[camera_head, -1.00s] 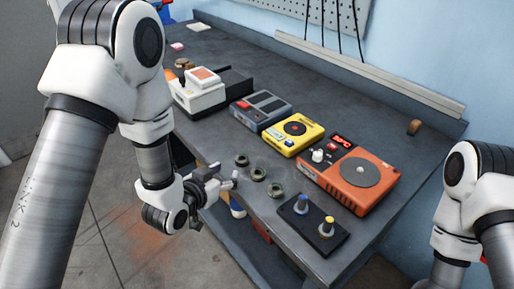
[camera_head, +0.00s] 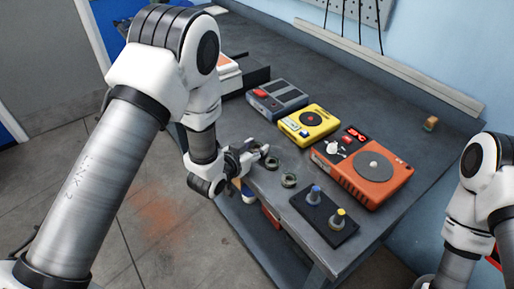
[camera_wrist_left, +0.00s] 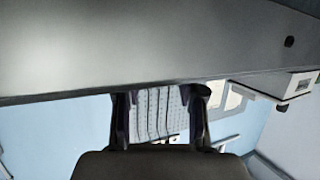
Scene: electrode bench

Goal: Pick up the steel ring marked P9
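Two small dark steel rings lie near the bench's front edge in the head view: one ring (camera_head: 271,163) just right of my left gripper, the other ring (camera_head: 288,180) further right and nearer. A third ring is hidden behind the left gripper. No P9 mark is readable, so I cannot tell which ring it is. My left gripper (camera_head: 258,152) is over the front edge beside the rings. In the left wrist view its two fingers (camera_wrist_left: 160,104) are apart with nothing between them. My right arm is at the right edge; its gripper is out of view.
Behind the rings stand a grey device (camera_head: 277,98), a yellow device (camera_head: 308,124) and an orange device (camera_head: 350,185). A black block with two posts (camera_head: 310,220) stands right of the rings. A small brown block (camera_head: 430,124) sits far right.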

